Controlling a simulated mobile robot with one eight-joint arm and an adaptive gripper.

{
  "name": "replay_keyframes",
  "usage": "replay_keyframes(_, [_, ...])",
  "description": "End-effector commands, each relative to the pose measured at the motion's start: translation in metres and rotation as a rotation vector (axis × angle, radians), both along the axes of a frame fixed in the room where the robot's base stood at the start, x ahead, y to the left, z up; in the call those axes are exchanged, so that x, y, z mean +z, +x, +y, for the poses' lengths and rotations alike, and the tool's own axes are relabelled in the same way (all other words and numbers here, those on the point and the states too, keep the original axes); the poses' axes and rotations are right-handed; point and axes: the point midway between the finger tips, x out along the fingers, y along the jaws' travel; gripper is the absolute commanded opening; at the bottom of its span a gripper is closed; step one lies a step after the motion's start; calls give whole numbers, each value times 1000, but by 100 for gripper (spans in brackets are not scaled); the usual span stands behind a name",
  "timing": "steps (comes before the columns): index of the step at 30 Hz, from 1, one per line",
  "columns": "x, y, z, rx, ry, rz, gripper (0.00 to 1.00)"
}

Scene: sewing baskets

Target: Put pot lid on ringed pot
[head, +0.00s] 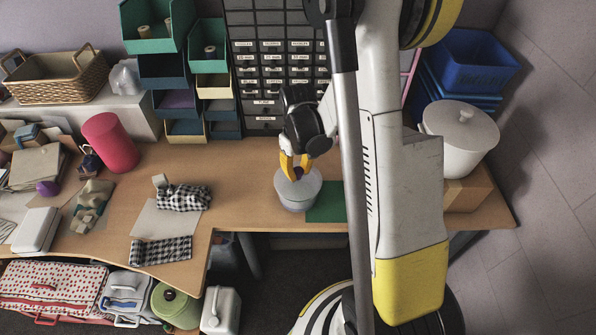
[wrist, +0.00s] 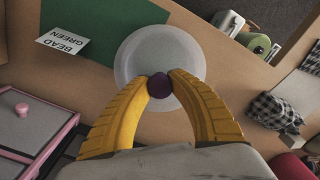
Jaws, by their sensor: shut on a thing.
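The pot lid is a pale, round disc with a dark purple knob; in the wrist view the lid (wrist: 160,50) fills the upper middle. My gripper (head: 293,170) points down with its yellow fingers shut on the lid's knob (wrist: 159,86). In the head view the lid (head: 283,186) is level at the top of a small grey pot (head: 297,206) on the desk. I take this for the ringed pot, but no rings can be made out. I cannot tell whether the lid rests on the rim or hovers just above. In the wrist view the lid hides the pot.
A green mat (head: 325,205) lies right of the pot; its card reads "BEAD GREEN" (wrist: 62,44). A white lidded pot (head: 462,140) stands at the right. Checked cloths (head: 183,197) and a red cylinder (head: 110,142) are to the left. The desk's front edge is close to the grey pot.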

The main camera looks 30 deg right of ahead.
Motion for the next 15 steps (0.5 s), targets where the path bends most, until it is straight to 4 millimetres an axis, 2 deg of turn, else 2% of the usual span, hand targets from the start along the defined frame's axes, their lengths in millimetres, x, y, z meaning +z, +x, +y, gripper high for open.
replay_keyframes(15, [-11, 0, 0, 0, 0, 0, 0])
